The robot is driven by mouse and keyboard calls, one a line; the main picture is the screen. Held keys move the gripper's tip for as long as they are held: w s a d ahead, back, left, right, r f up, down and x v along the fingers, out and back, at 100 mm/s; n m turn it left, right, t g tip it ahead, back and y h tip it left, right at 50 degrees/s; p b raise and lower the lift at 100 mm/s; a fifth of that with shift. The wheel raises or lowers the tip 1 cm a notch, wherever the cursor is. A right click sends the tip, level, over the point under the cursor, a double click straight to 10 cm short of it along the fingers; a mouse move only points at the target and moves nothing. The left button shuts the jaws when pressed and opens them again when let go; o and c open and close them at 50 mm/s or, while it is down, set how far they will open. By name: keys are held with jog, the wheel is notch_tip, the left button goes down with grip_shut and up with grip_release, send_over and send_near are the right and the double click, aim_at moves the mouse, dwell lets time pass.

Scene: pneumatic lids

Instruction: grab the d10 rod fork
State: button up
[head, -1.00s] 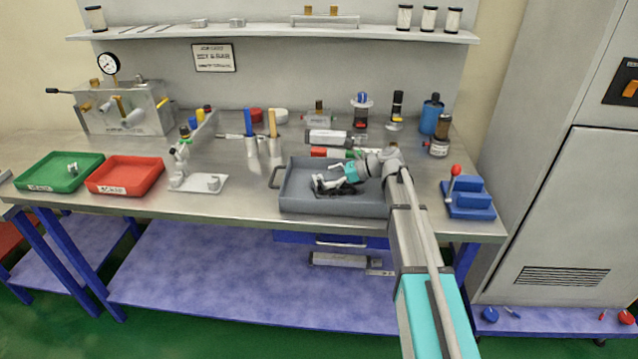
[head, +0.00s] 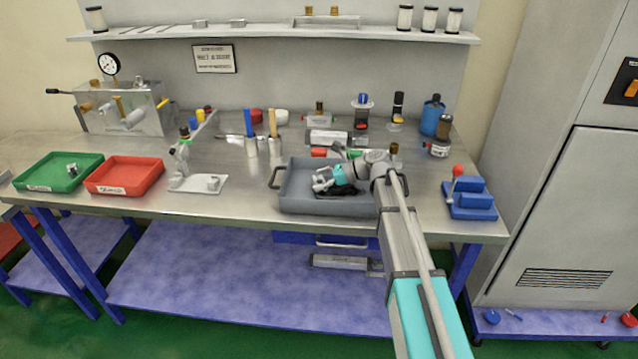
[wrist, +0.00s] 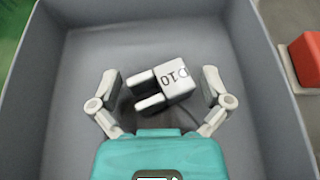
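The D10 rod fork (wrist: 168,84) is a small light-grey metal clevis marked "D10" with two prongs. In the wrist view it lies on the floor of the grey tray (wrist: 235,30), prongs pointing left. My gripper (wrist: 160,82) is open, with one finger on each side of the fork and clear space between fingers and fork. In the head view my gripper (head: 322,180) is low inside the grey tray (head: 330,203), and the fork cannot be made out there.
The tray walls stand close around my gripper. A red block (wrist: 305,58) lies outside the tray's right wall in the wrist view. Red (head: 125,175) and green (head: 58,172) trays stand to the left on the bench, and a blue stand (head: 470,198) to the right.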

jog(key=c, duration=0.7)
jog(key=shift+r, duration=0.1)
notch_tip(320, 180, up, 3)
jog(key=p, duration=0.2)
jog(key=shift+f+p, duration=0.2)
jog(key=shift+p, duration=0.2)
jog(key=shift+s+a+r+p, duration=1.2)
jog(key=shift+s+r+p, duration=0.5)
jog(key=shift+s, duration=0.3)
jog(key=shift+s+a+r+p, duration=1.2)
jog(key=shift+s+r+p, duration=0.5)
jog(key=shift+s, duration=0.3)
jog(key=shift+s+a+r+p, duration=1.2)
jog(key=shift+s+r+p, duration=0.5)
jog(key=shift+s, duration=0.3)
